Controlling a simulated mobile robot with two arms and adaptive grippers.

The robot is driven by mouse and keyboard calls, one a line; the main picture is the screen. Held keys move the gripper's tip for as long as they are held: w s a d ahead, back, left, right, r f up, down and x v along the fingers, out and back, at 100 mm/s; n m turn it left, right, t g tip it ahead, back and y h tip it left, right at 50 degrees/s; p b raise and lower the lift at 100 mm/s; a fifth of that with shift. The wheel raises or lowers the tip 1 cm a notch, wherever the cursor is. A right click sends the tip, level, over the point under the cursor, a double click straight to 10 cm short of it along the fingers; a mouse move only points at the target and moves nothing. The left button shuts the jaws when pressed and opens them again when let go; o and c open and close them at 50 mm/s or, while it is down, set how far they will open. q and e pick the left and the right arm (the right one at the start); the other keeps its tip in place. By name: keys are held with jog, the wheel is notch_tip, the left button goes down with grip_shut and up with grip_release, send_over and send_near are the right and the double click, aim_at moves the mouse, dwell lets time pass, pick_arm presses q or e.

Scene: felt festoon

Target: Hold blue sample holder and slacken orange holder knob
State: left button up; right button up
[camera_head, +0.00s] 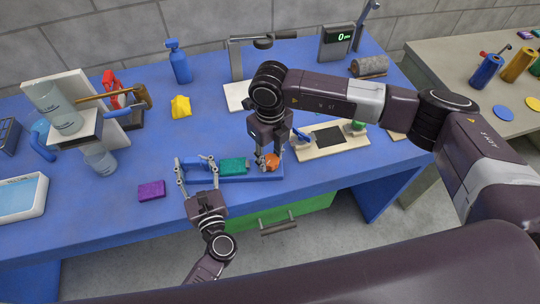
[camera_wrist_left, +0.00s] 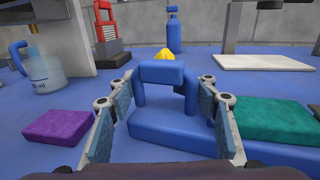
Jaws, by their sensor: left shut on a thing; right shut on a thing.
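The blue sample holder (camera_head: 240,179) lies along the front of the blue table, with a teal block (camera_head: 234,166) on it. My left gripper (camera_head: 197,168) is shut on the holder's blue upright handle at its left end. In the left wrist view the handle (camera_wrist_left: 162,75) stands between the two fingers (camera_wrist_left: 165,115). The orange knob (camera_head: 272,161) is at the holder's right end. My right gripper (camera_head: 266,162) comes down from above and is shut on the knob, its fingers partly covering it. The teal block also shows in the left wrist view (camera_wrist_left: 270,118).
A purple block (camera_head: 151,190) lies left of the holder. A pale board with a dark plate (camera_head: 327,139) lies to the right. A yellow lump (camera_head: 181,107), a blue bottle (camera_head: 178,63) and a lamp-like stand (camera_head: 237,62) are behind. A green drawer (camera_head: 290,211) is below the table edge.

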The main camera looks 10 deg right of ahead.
aim_at(271, 158)
jog(key=n, duration=0.4)
jog(key=shift+w+d, duration=0.15)
jog(key=shift+w, duration=0.05)
jog(key=n, duration=0.4)
jog(key=shift+d+n, duration=0.15)
jog(key=shift+n, duration=0.15)
jog(key=shift+d, duration=0.1)
jog(key=o, duration=1.1)
jog(key=shift+o, duration=0.4)
jog(key=shift+s+a, duration=0.1)
jog(key=shift+a, duration=0.1)
jog(key=shift+a+r, duration=0.1)
notch_tip(271, 158, up, 12)
